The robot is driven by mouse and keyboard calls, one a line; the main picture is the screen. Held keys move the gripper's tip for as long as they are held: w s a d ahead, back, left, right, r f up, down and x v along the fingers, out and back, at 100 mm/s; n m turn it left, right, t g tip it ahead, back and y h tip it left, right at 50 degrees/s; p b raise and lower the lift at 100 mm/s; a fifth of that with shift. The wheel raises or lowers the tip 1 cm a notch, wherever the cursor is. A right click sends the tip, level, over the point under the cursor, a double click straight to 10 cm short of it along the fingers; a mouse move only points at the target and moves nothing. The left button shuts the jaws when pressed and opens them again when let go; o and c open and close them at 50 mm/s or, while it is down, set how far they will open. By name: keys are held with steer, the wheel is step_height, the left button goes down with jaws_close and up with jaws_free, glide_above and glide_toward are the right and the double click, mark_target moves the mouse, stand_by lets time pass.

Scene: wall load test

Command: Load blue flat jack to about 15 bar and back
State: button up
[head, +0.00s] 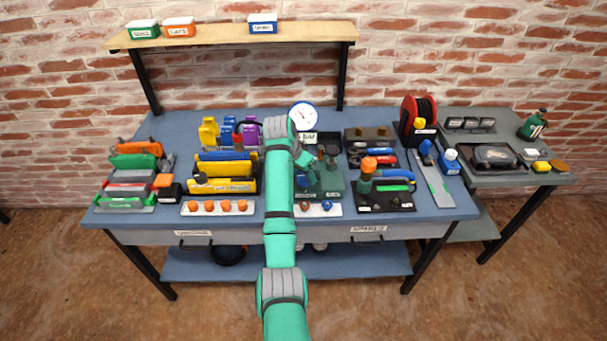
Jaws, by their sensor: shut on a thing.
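A round white pressure gauge (303,116) with a blue rim stands at the back middle of the bench, its needle too small to read. In front of it is a dark green unit (332,184) with a dark upright post (331,152) and a blue part (303,181) near its left side. My gripper (304,161) is mostly hidden by my arm, low over the left of this unit. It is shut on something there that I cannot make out. A white strip in front carries a brown knob (305,205) and a blue knob (327,205). I cannot pick out the blue flat jack.
The blue bench (455,205) is crowded. A yellow-black rack (222,186) and orange knobs (220,207) stand left of my arm. A black tray (387,202) with an orange-topped tool and a red reel (418,120) stand right.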

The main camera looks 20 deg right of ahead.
steer(key=shift+n, duration=0.3)
steer(key=n+t+y, duration=0.1)
steer(key=n, duration=0.2)
steer(key=shift+d+r, duration=0.1)
steer(key=shift+d, duration=0.1)
steer(key=n, duration=0.2)
steer(key=n+t+y, duration=0.1)
steer(key=n, duration=0.2)
steer(key=shift+s+d+y, duration=0.1)
steer(key=shift+d+y, duration=0.05)
steer(key=shift+y, duration=0.15)
steer(key=n+y, duration=0.2)
steer(key=n, duration=0.4)
steer(key=shift+d, duration=0.1)
steer(key=shift+d+n+y, duration=0.1)
steer(key=shift+n+y, duration=0.6)
steer(key=shift+n, duration=0.7)
steer(key=o, duration=1.1)
steer(key=shift+c, duration=0.2)
